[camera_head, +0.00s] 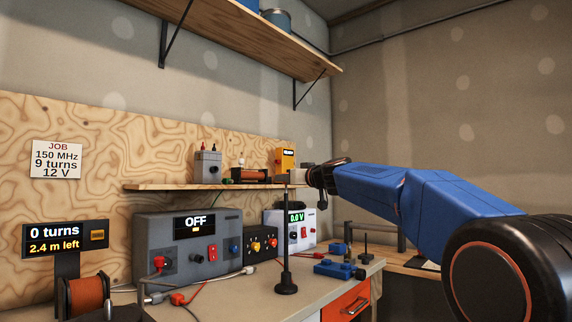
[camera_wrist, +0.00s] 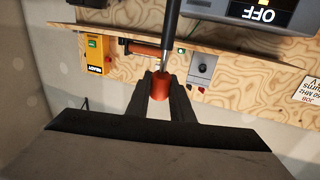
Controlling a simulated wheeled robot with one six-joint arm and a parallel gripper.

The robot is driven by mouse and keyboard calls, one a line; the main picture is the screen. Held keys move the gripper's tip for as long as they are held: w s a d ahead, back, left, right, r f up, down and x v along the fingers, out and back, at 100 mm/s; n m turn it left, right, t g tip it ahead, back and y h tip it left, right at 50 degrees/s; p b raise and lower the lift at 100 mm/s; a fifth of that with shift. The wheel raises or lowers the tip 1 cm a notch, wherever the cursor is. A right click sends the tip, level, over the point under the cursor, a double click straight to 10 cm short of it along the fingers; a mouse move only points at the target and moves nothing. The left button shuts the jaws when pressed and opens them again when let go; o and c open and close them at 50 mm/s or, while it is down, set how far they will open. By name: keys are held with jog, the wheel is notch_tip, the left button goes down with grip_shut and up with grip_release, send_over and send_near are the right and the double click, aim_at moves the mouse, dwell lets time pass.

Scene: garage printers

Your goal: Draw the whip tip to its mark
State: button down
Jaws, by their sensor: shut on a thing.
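The whip is a thin dark upright rod (camera_head: 286,235) on a round black base at the front of the bench. Its top reaches the height of the wall shelf. My gripper (camera_head: 297,178) is at the rod's top end. In the wrist view, my gripper's two dark fingers (camera_wrist: 161,84) are closed around the red whip tip (camera_wrist: 160,88), and the grey rod (camera_wrist: 170,35) runs up the picture from it. I cannot make out a mark for the tip in either view. A job card (camera_head: 57,159) reads 150 MHz, 9 turns, 12 V.
Behind the rod, a narrow shelf (camera_head: 160,187) holds a grey switch box (camera_head: 208,168), a coil (camera_head: 250,176) and a yellow box (camera_head: 285,160). Below stand a grey unit reading OFF (camera_head: 187,249) and a supply reading 0.0 V (camera_head: 291,231). A wire spool (camera_head: 86,294) stands left.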

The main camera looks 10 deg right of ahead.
jog(key=shift+f, duration=1.3)
jog(key=c, duration=1.5)
grip_release()
jog(key=shift+c, duration=0.2)
jog(key=shift+s, duration=0.1)
jog(key=v, duration=1.7)
jog(key=shift+s+d, duration=0.1)
